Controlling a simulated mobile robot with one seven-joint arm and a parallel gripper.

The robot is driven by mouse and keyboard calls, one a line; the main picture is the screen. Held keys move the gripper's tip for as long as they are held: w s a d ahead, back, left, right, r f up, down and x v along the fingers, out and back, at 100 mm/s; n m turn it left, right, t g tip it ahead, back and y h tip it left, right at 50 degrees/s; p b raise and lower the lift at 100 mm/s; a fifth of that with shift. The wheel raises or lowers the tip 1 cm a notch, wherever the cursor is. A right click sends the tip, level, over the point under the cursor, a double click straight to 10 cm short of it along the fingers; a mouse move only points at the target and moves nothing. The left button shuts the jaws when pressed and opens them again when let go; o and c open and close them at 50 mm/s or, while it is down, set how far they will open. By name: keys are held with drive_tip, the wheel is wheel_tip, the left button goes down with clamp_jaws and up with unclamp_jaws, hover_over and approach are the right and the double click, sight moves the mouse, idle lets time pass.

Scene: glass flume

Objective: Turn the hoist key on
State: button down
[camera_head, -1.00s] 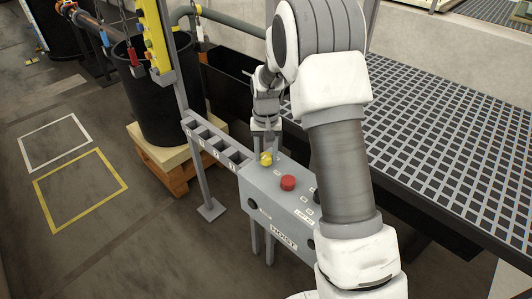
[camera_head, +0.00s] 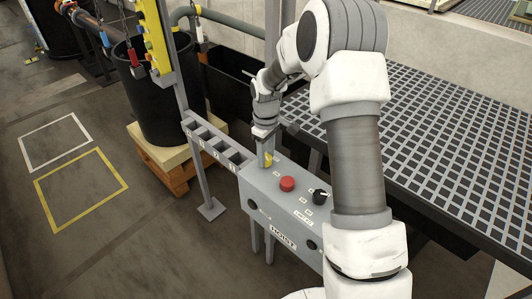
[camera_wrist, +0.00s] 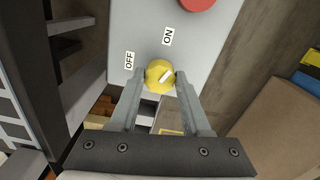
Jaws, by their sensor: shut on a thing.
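The hoist key is a round yellow knob (camera_head: 268,160) with a white pointer mark, at the far end of the grey HOIST box (camera_head: 262,200). In the wrist view the yellow knob (camera_wrist: 158,76) sits between the two fingertips of my gripper (camera_wrist: 160,78), which is shut on it from both sides. Its white mark slants up and right, to the ON side. The OFF label (camera_wrist: 129,60) is up and left of the knob, and the ON label (camera_wrist: 168,36) is above it. In the head view my gripper (camera_head: 266,152) partly covers the knob.
A red button (camera_head: 287,184) and a black knob (camera_head: 320,197) stand on the same box top. A row of open slots (camera_head: 218,147) adjoins the box at left. A dark grating platform (camera_head: 450,140) lies to the right.

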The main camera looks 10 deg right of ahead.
sight(266, 157)
drive_tip(key=n+p, duration=0.1)
drive_tip(key=n, duration=0.4)
idle(0.5)
drive_tip(key=shift+c, duration=1.9)
unclamp_jaws()
drive_tip(key=shift+r, duration=0.1)
wheel_tip(266, 157, up, 17)
drive_tip(key=p, duration=0.1)
drive_tip(key=shift+r+p, duration=0.15)
drive_tip(key=shift+p, duration=0.25)
